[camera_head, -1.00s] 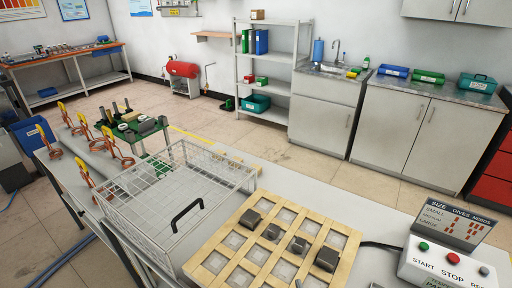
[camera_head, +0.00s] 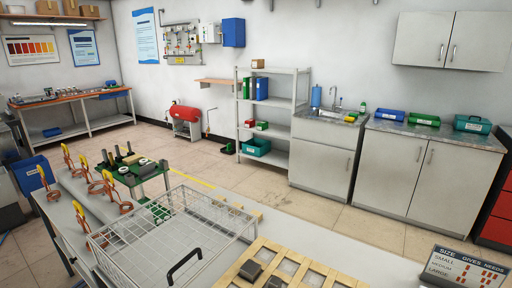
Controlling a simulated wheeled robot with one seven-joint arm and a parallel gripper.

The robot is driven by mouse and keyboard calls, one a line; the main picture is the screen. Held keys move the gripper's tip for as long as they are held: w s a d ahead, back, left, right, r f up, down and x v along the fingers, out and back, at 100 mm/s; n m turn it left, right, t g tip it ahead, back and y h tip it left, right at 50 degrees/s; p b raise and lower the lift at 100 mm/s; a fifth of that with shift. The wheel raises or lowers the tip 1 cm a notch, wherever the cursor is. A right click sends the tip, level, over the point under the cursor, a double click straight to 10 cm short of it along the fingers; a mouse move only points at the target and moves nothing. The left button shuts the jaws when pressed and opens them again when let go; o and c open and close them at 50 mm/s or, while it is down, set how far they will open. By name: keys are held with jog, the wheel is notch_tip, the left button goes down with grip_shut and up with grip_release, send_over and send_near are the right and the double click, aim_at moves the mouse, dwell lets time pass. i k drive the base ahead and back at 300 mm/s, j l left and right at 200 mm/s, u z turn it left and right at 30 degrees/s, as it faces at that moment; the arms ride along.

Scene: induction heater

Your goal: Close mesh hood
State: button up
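The mesh hood (camera_head: 137,239) is a pale wire basket-like frame on the grey table, at the lower left of the head view. A black handle (camera_head: 185,267) is on its near side. Through the wire I see the table top. I cannot tell for sure from this angle whether the hood is raised or down. My gripper and arm are not in view.
A wooden grid tray (camera_head: 235,272) with dark blocks sits right of the hood. A size display (camera_head: 465,268) stands at the lower right. Copper coils (camera_head: 102,187) with yellow tops stand left of the hood. Floor beyond the table (camera_head: 290,200) is clear.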

aim_at(93, 244)
jog(key=i+j+u, duration=0.1)
jog(key=i+j, duration=0.2)
jog(key=j, duration=0.35)
jog(key=i+j+u, duration=0.15)
jog(key=i+j, duration=0.15)
jog(key=j, duration=0.3)
jog(key=i+j+u, duration=0.1)
jog(key=i+j, duration=0.25)
jog(key=j, duration=0.2)
jog(key=i+j+u, duration=0.15)
jog(key=i+j, duration=0.2)
jog(key=j, duration=0.2)
jog(key=i+j+u, duration=0.1)
jog(key=i+j, duration=0.25)
jog(key=j, duration=0.15)
